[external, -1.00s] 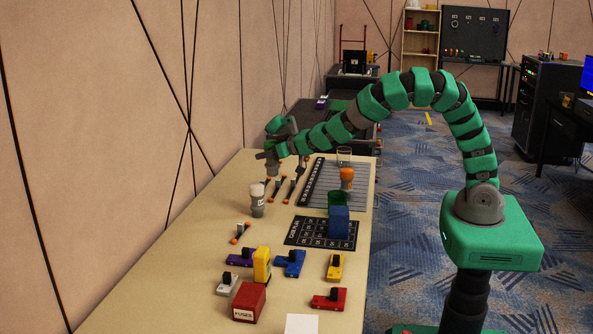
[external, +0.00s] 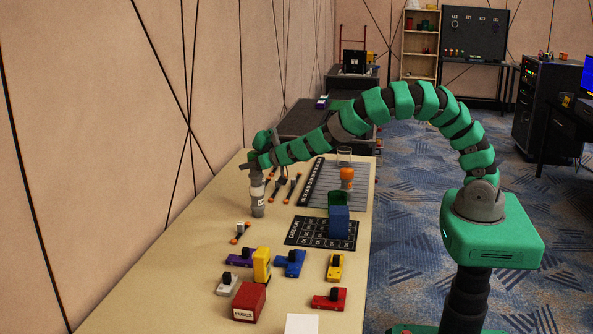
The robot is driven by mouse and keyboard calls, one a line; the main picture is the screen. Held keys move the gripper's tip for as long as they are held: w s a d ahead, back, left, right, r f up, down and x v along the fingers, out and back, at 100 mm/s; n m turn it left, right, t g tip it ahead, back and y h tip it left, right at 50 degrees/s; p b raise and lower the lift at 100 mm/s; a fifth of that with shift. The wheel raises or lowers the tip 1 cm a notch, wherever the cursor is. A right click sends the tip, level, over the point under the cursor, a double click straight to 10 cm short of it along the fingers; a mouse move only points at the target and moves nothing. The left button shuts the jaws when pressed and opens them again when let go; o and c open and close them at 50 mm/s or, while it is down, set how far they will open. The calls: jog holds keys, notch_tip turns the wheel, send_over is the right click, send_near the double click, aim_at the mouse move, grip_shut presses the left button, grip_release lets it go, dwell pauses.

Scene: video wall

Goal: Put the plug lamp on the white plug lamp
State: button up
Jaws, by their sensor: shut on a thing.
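My gripper (external: 254,168) is shut on a small greyish plug lamp (external: 256,178), mostly hidden by the fingers. It is held upright directly above the white plug lamp (external: 258,208), which stands on the table near its left side. In the picture the held lamp overlaps the top of the white one. I cannot tell whether the two touch.
An orange-topped lamp (external: 347,174) stands on a grey ruled mat (external: 320,190) to the right. A blue block (external: 339,222) is on a dark printed card (external: 305,233). Coloured plug pieces, a yellow block (external: 262,264) and a red box (external: 249,301) lie nearer. The wall borders the left.

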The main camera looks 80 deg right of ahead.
jog(key=o, duration=1)
jog(key=shift+o, duration=0.2)
jog(key=shift+s+r, duration=0.1)
jog(key=shift+r, duration=0.05)
jog(key=v, duration=1.2)
